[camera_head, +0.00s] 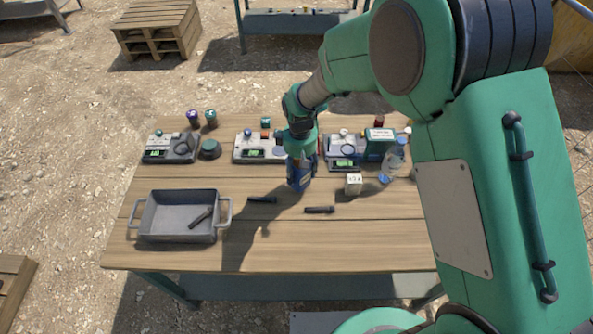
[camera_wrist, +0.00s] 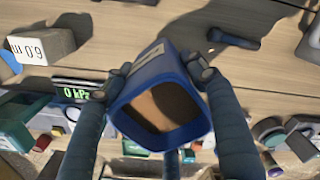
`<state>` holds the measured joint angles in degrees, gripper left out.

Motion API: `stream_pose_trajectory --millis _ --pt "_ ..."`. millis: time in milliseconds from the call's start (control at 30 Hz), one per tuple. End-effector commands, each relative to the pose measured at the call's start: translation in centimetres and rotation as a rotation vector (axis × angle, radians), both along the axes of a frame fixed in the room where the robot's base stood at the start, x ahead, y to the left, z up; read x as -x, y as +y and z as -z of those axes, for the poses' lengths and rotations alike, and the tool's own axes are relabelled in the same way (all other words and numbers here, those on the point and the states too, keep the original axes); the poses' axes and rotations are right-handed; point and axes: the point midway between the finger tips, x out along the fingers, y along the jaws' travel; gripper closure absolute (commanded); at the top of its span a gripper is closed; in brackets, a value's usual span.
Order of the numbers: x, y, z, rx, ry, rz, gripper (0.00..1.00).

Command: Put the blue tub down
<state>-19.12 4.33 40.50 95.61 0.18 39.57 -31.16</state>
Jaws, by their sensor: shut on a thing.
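The blue tub (camera_head: 299,180) is held by my gripper (camera_head: 301,158) over the middle of the wooden table (camera_head: 230,255). In the wrist view the tub's blue rim (camera_wrist: 160,140) faces the camera, with a pale label on one side and brown inside. My gripper (camera_wrist: 159,76) has a finger against each side of the tub there. I cannot tell whether the tub's base touches the table or hangs just above it.
Scale-like devices (camera_head: 170,147) line the back, one just behind the tub. A white block (camera_head: 353,184) and bottle (camera_head: 393,160) are to the right. Dark torch-like objects (camera_head: 320,210) lie in front. A grey tray (camera_head: 180,215) is at left. The front strip is clear.

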Motion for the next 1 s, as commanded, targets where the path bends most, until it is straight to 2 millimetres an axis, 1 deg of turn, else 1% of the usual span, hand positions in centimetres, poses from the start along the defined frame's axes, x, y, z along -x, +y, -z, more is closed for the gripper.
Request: stream_pose_trajectory --millis 33,100,200,300,667,767,1000 --pt "-0.9 0.3 0.1 -0.001 -0.001 0.000 1.00" --pt "-1.7 0.6 0.2 -0.001 -0.001 0.000 1.00" --pt "-2.6 0.9 0.3 -0.001 -0.001 0.000 1.00" --pt "-3.0 1.0 0.3 -0.001 -0.001 0.000 1.00" --pt "-3.1 1.0 0.3 0.000 0.000 0.000 1.00" --pt "-3.1 1.0 0.8 0.000 0.000 0.000 1.00" --pt "-3.0 1.0 3.4 0.000 0.001 0.000 1.00"
